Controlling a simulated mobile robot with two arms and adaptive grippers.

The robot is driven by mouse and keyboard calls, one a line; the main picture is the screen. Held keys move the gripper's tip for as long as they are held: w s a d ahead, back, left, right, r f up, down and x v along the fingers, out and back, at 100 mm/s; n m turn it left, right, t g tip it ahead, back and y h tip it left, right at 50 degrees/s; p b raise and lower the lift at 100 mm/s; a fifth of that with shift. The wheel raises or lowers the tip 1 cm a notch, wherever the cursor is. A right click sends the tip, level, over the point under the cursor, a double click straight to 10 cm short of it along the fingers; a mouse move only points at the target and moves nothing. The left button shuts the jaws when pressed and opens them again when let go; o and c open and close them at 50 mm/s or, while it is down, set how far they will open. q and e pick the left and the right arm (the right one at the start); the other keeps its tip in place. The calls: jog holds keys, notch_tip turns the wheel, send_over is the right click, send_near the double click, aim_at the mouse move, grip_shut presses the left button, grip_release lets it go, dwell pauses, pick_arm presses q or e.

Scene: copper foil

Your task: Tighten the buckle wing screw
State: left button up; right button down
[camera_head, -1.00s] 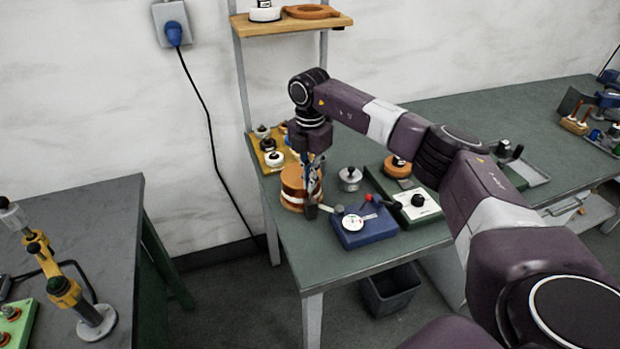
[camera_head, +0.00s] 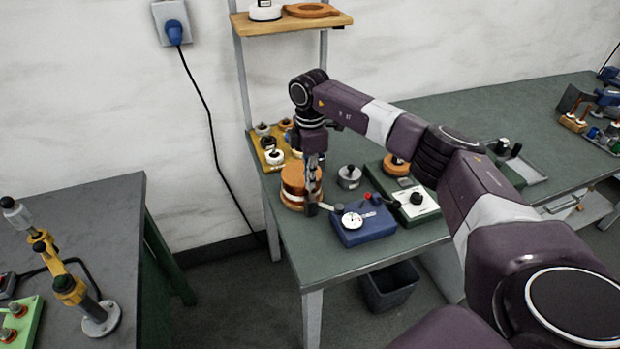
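An orange-brown round block (camera_head: 291,187) with a white band around it stands near the left front corner of the green table. My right gripper (camera_head: 312,200) points down at the right side of this block, in front of it from here. The fingers partly cover the block. They are small and seen edge-on, so I cannot tell whether they are open or hold anything. I cannot make out the buckle or its wing screw; they are too small or hidden behind the gripper. My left gripper is not in view.
Close right of my gripper stand a blue box with a dial (camera_head: 364,229), a grey round pot (camera_head: 349,177) and a green-based device (camera_head: 415,207). A wooden tray (camera_head: 266,150) with small knobs lies behind. The green table's (camera_head: 330,265) front strip is bare.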

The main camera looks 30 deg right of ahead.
jog(key=c, duration=2.6)
grip_release()
jog(key=shift+w+d+r, duration=0.15)
jog(key=shift+w+r, duration=0.05)
jog(key=shift+r, duration=0.05)
jog(key=shift+o, duration=1.8)
jog(key=shift+s+f, duration=0.1)
jog(key=shift+f, duration=0.05)
notch_tip(320, 180, up, 12)
